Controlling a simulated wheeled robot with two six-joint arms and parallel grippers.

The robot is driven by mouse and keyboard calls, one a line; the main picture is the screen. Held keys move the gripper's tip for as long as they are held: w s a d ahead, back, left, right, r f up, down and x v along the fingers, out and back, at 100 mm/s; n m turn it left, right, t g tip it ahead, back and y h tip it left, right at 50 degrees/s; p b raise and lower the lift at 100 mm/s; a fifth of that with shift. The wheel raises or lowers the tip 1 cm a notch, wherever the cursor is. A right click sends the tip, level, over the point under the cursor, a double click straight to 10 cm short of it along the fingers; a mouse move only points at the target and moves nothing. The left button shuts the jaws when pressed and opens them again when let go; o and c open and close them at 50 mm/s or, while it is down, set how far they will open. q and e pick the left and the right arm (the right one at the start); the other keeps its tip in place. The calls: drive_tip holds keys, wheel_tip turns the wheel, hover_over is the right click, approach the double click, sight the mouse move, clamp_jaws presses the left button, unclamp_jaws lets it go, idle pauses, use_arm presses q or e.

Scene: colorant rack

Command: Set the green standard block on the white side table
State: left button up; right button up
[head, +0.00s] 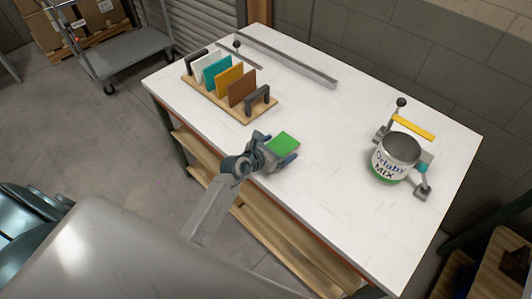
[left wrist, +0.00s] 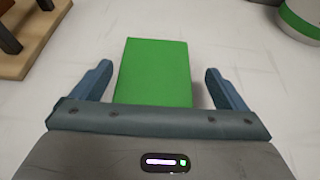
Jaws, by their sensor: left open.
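The green block (head: 284,141) lies on the white table top (head: 325,205), near its front edge in the head view. My left gripper (head: 277,149) is open at the block. In the left wrist view the green block (left wrist: 155,70) sits between the two spread fingers, with a gap on each side. Its near end is hidden behind the gripper body. My right gripper is not in view.
A wooden rack (head: 222,101) with several coloured panels stands at the back left. A Mix can (head: 393,160) stands at the right by a metal stand with a yellow bar (head: 413,127). A grey rail (head: 290,60) runs along the back. The table's middle is clear.

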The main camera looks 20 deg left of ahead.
use_arm(q)
drive_tip(key=b+v, duration=0.1)
drive_tip(key=v, duration=0.8)
drive_tip(key=shift+s, duration=0.1)
drive_tip(key=shift+s+a+r, duration=0.1)
drive_tip(key=shift+s+r, duration=0.05)
drive_tip(key=shift+s, duration=0.1)
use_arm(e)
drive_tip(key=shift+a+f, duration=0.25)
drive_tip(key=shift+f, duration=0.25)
